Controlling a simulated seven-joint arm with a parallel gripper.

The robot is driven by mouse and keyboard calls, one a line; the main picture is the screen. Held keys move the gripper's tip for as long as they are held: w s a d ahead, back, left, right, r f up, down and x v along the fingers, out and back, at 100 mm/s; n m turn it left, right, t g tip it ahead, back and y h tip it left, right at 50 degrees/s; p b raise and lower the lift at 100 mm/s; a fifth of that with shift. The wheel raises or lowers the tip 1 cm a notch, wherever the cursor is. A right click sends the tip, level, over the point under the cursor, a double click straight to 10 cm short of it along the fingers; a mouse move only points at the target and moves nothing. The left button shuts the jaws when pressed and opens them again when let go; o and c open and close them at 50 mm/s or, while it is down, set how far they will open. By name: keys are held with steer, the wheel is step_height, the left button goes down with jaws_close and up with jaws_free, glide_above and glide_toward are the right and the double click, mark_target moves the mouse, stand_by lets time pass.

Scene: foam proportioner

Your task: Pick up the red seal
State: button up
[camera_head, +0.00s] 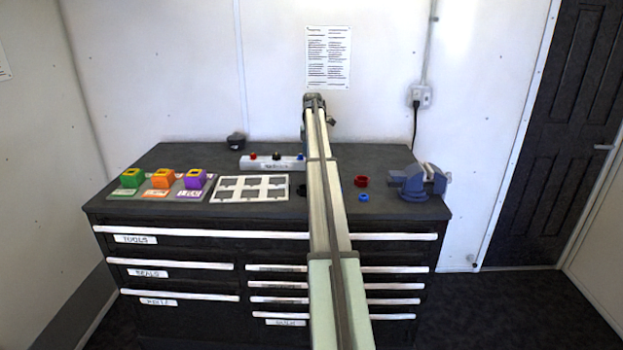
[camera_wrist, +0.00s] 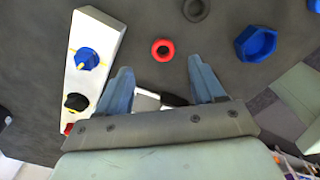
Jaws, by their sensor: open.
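The red seal (camera_wrist: 162,50) is a small red ring lying flat on the dark bench top in the wrist view. It sits just beyond the fingertips, roughly centred between them. My gripper (camera_wrist: 160,70) is open, its two blue-grey fingers apart with nothing held between them. The height of the fingertips above the bench is hard to tell. In the head view my arm stretches over the bench and hides part of it. A red round part (camera_head: 361,181) shows right of the arm there; I cannot tell whether it is the same ring.
A white block with blue, black and red knobs (camera_wrist: 112,40) lies left of the fingers. A dark ring (camera_wrist: 196,9) and a blue hexagonal part (camera_wrist: 256,43) lie beyond and right. A vise (camera_head: 418,182), a frame tray (camera_head: 222,194) and coloured blocks (camera_head: 162,178) also occupy the bench.

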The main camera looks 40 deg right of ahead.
steer(key=shift+s+a+f, duration=0.1)
steer(key=shift+f, duration=1.75)
steer(key=shift+s+a+f, duration=0.1)
steer(key=shift+f, duration=1.75)
steer(key=c, duration=1.1)
steer(key=shift+r, duration=0.1)
step_height(320, 180, up, 8)
steer(key=shift+d, duration=0.1)
steer(key=s+d+m, duration=0.1)
steer(key=s+d, duration=0.2)
steer(key=s, duration=0.2)
steer(key=s+d+m, duration=0.2)
steer(key=s+d, duration=0.2)
steer(key=s, duration=0.2)
steer(key=s+d+r+m, duration=0.1)
steer(key=s+d, duration=0.2)
steer(key=s, duration=0.2)
steer(key=shift+s+d+r, duration=0.1)
steer(key=shift+s+d, duration=0.3)
